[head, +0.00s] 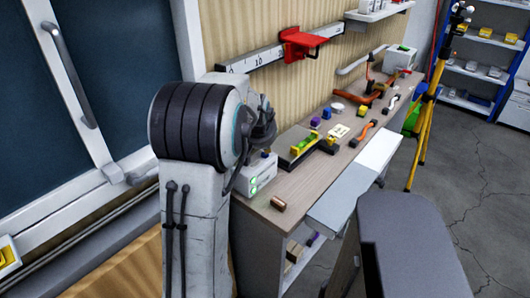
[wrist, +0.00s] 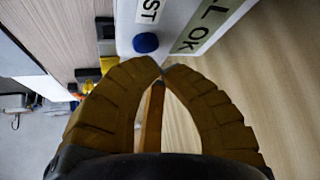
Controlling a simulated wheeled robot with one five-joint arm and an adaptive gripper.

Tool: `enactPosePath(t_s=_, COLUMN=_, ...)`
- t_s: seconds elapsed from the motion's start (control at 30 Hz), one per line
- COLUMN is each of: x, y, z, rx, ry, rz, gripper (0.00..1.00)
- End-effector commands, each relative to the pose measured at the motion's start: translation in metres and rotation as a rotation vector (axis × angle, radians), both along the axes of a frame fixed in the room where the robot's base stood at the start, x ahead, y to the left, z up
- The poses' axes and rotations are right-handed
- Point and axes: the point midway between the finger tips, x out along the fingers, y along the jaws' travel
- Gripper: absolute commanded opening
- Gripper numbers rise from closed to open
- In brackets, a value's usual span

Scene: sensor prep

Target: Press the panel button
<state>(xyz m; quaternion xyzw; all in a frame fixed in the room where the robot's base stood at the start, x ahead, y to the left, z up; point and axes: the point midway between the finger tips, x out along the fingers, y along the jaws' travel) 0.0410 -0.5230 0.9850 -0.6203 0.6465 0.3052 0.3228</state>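In the wrist view, a round blue button (wrist: 146,42) sits on the face of a white panel box (wrist: 178,14). Labels ending in "ST" and "LL OK" are on that face. My gripper (wrist: 163,71) has its two yellow-brown fingers curved together with the tips meeting, just below the button in the picture. Contact with the button cannot be told. In the head view, the white box (head: 264,178) with green marks stands on the near end of the bench, beside my arm. The button and my fingertips cannot be made out there.
The wooden bench (head: 312,172) holds a yellow-green item on a dark block (head: 304,145), a brown cylinder (head: 278,203) near the front edge, and several small parts further back. A red bracket (head: 303,42) is on the wall rail. Open floor (head: 470,180) lies to the right.

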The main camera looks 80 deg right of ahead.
Motion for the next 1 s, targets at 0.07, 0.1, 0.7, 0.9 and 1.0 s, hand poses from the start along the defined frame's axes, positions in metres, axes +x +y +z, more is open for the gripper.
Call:
enactPosePath(t_s=0.07, x=0.0, y=0.0, z=0.003, rx=0.0, ry=0.0, rz=0.0, gripper=0.0)
enactPosePath(t_s=0.1, x=0.0, y=0.0, z=0.003, rx=0.0, ry=0.0, rz=0.0, gripper=0.0)
enactPosePath(t_s=0.7, x=0.0, y=0.0, z=0.018, rx=0.0, ry=0.0, rz=0.0, gripper=0.0)
enactPosePath(t_s=0.9, x=0.0, y=0.0, z=0.036, rx=-0.001, ry=0.0, rz=0.0, gripper=0.0)
enactPosePath(t_s=1.0, x=0.0, y=0.0, z=0.044, rx=-0.001, ry=0.0, rz=0.0, gripper=0.0)
